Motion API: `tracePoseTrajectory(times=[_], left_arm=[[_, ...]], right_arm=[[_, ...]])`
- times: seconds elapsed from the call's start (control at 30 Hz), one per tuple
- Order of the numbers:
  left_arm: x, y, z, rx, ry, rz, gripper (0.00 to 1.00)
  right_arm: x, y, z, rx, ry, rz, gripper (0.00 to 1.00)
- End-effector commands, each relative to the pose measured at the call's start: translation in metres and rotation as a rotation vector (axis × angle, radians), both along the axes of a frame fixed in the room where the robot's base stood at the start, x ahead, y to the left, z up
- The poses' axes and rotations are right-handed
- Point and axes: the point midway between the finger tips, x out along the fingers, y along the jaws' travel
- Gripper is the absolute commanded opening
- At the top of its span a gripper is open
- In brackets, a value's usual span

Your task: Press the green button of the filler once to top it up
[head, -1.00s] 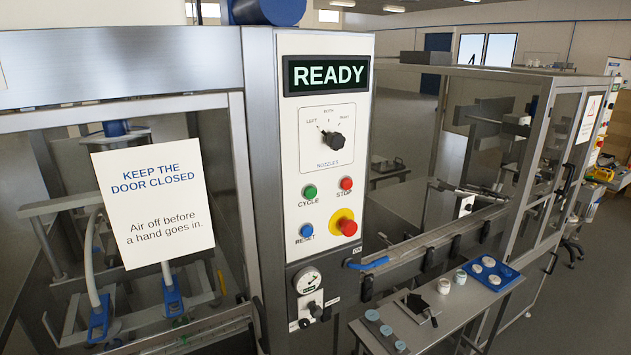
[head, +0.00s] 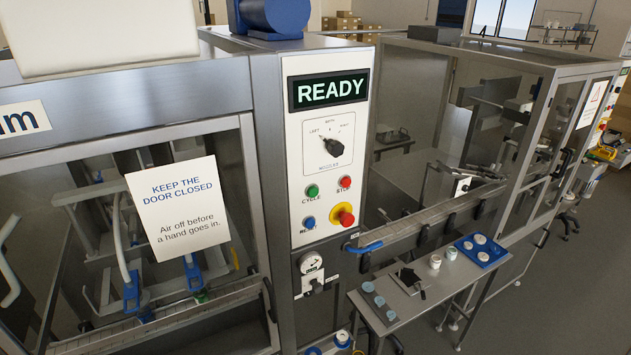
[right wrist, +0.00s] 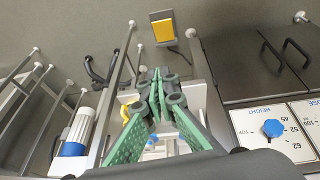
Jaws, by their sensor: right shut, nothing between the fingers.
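The filler's control panel (head: 297,135) stands upright in the middle of the head view. The green button (head: 312,191), labelled CYCLE, is on its lower left, with nothing in front of it. The display (head: 330,89) above reads READY. The nozzle selector knob (head: 332,148) sits between the display and the buttons. My right gripper (right wrist: 160,85) shows only in the right wrist view; its green fingers are shut and empty. The green button is not visible in that view. My left gripper is in neither view.
Close to the green button are a red STOP button (head: 345,182), a blue RESET button (head: 308,222) and a red emergency stop (head: 346,218). A side table (head: 375,318) with cups and a blue tray (head: 496,254) stands lower right. A paper sign (head: 178,205) hangs left.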

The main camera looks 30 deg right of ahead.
Motion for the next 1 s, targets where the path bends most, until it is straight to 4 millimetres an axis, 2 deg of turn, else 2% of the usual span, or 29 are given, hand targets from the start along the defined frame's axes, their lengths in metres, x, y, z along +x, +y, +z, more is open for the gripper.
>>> tracePoseTrajectory(times=[0.03,0.1,0.27,0.4,0.77,1.0], left_arm=[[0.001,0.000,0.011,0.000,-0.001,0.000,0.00],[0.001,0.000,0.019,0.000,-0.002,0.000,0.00],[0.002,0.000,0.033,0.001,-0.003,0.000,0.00],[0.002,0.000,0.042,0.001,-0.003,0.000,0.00],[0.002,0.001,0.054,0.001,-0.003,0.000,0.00],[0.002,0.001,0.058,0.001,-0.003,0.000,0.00]], right_arm=[[0.008,-0.003,0.029,-0.009,-0.029,0.000,0.00],[0.018,-0.007,0.060,-0.022,-0.071,0.001,0.00],[0.048,-0.019,0.127,-0.065,-0.193,0.007,0.00],[0.080,-0.031,0.183,-0.115,-0.328,0.018,0.00],[0.166,-0.058,0.326,-0.290,-0.738,0.076,0.00],[0.210,-0.063,0.430,-0.440,-1.044,0.142,0.00]])
